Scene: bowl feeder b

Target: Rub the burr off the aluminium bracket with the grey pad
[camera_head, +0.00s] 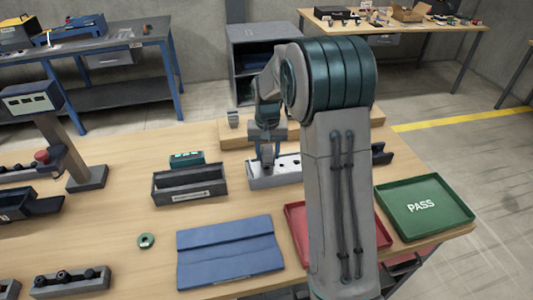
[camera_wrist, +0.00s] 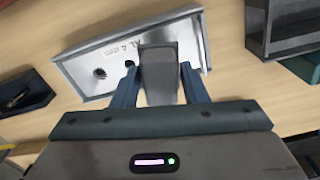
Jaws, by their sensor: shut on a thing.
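The aluminium bracket (camera_head: 288,174) is a silvery channel with dark holes, lying on the wooden table at the middle back. In the wrist view the bracket (camera_wrist: 108,62) lies slanted, with raised side edges and marks on its face. My gripper (camera_head: 267,160) is over the bracket's left part. In the wrist view its two blue-grey fingers are shut on the grey pad (camera_wrist: 159,73), a dark block that overlaps the bracket's near edge and hides part of it. I cannot tell whether the pad touches the bracket. The burr cannot be made out.
A dark open bin (camera_head: 188,187) stands left of the bracket; a blue mat (camera_head: 228,252) lies in front. A red tray (camera_head: 297,222), partly behind my arm, and a green PASS tray (camera_head: 424,207) are at right. A green ring (camera_head: 146,241) lies left of the mat.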

